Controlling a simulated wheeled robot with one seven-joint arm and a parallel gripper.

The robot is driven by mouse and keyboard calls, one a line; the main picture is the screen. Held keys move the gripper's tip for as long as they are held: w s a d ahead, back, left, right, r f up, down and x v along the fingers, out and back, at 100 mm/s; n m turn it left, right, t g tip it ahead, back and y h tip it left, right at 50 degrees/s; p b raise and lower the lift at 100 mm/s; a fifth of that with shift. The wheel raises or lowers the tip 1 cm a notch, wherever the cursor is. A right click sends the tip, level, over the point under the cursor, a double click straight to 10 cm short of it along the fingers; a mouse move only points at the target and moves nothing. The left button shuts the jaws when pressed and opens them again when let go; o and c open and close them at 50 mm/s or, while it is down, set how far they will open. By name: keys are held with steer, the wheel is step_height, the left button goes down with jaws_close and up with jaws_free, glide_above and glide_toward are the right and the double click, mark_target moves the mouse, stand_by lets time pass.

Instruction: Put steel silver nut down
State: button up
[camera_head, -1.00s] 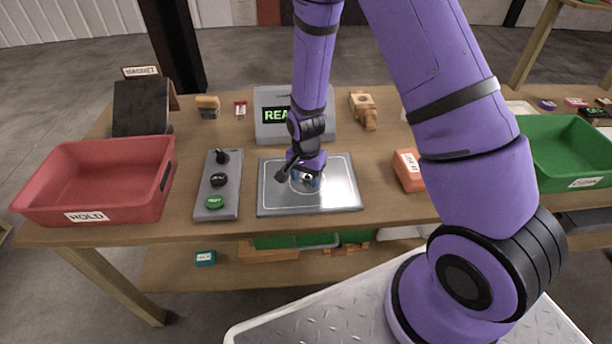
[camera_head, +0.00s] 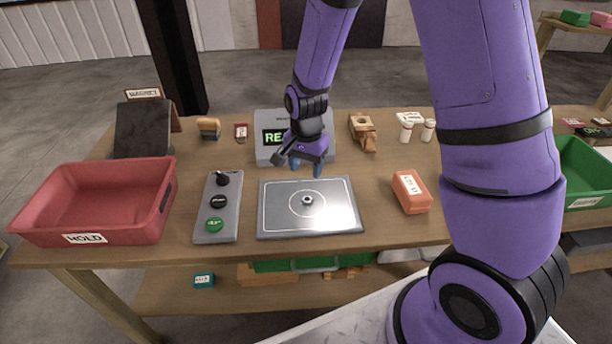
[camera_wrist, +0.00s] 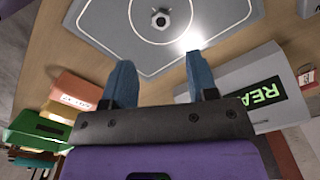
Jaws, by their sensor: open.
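The steel silver nut (camera_head: 307,200) lies flat on the grey metal plate (camera_head: 338,222), inside the marked circle at its middle. In the wrist view the nut (camera_wrist: 160,20) shows near the top edge, apart from the fingers. My gripper (camera_head: 306,168) is above the back edge of the plate, behind and above the nut. Its two blue fingers (camera_wrist: 158,82) are spread with nothing between them.
A display box (camera_head: 268,156) stands behind the plate. A button panel (camera_head: 217,240) and red HOLD bin (camera_head: 110,238) are to the left. An orange labelled block (camera_head: 411,192) and green bin (camera_head: 584,200) are to the right.

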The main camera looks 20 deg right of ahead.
steer(key=s+d+r+n+t, duration=0.15)
steer(key=s+r, duration=0.25)
steer(key=r, duration=0.6)
steer(key=s+d+r+n+t, duration=0.1)
steer(key=s+d+r+n, duration=0.15)
steer(key=r, duration=0.65)
steer(key=s+d+r+n+t, duration=0.1)
steer(key=s+r+n, duration=0.1)
steer(key=s+r, duration=0.3)
steer(key=s+d+r+n+t, duration=0.1)
steer(key=s+r+n, duration=0.2)
steer(key=s, duration=0.9)
step_height(320, 180, up, 3)
steer(key=shift+d+r+n+t, duration=0.1)
steer(key=shift+d+n+t, duration=0.2)
steer(key=shift+t, duration=0.05)
